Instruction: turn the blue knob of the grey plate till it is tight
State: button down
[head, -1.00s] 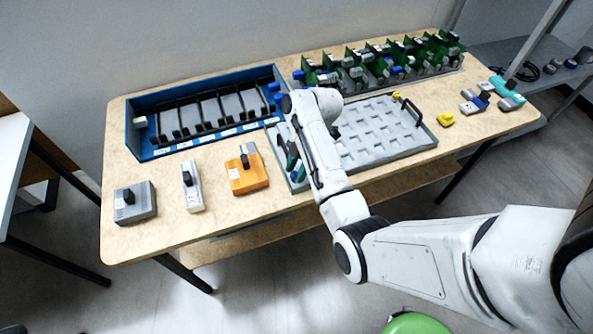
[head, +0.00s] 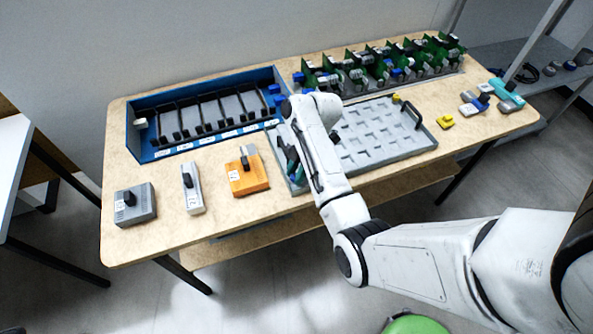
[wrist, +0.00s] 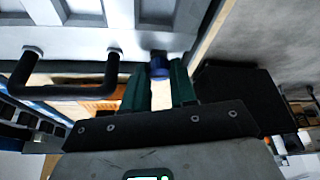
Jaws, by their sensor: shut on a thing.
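The grey plate (head: 385,140) lies on the table under and to the right of my arm; it has a black handle at its right end. In the wrist view the plate (wrist: 100,15) fills the upper left, with a black handle (wrist: 65,88) below it. The blue knob (wrist: 159,66) sits at the plate's edge, between the green fingertips of my gripper (wrist: 159,84). My gripper is shut on the knob. In the head view my gripper (head: 296,168) is at the plate's left end, and the knob there is hidden by the fingers and arm.
A blue rack (head: 140,147) with black slots stands at the back left. Orange (head: 250,181), white (head: 194,196) and grey (head: 146,210) modules lie at the front left. Green circuit boards (head: 380,62) stand behind the plate. Yellow (head: 446,122) and other small parts lie at right.

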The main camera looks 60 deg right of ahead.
jog(key=m+p, duration=0.1)
jog(key=m, duration=0.1)
jog(key=m+t+p, duration=0.1)
jog(key=m+p, duration=0.1)
jog(key=shift+s+a+r+t+h+p, duration=0.1)
jog(key=shift+s+r+t+h+p, duration=0.05)
jog(key=shift+t+h+p, duration=0.2)
jog(key=shift+m+t+h+p, duration=0.45)
jog(key=shift+m+h+p, duration=0.3)
jog(key=shift+m, duration=1.45)
jog(key=c, duration=1.2)
grip_release()
jog(key=shift+o, duration=0.2)
jog(key=v, duration=1)
jog(key=shift+s+r+b, duration=0.2)
jog(key=shift+b, duration=0.25)
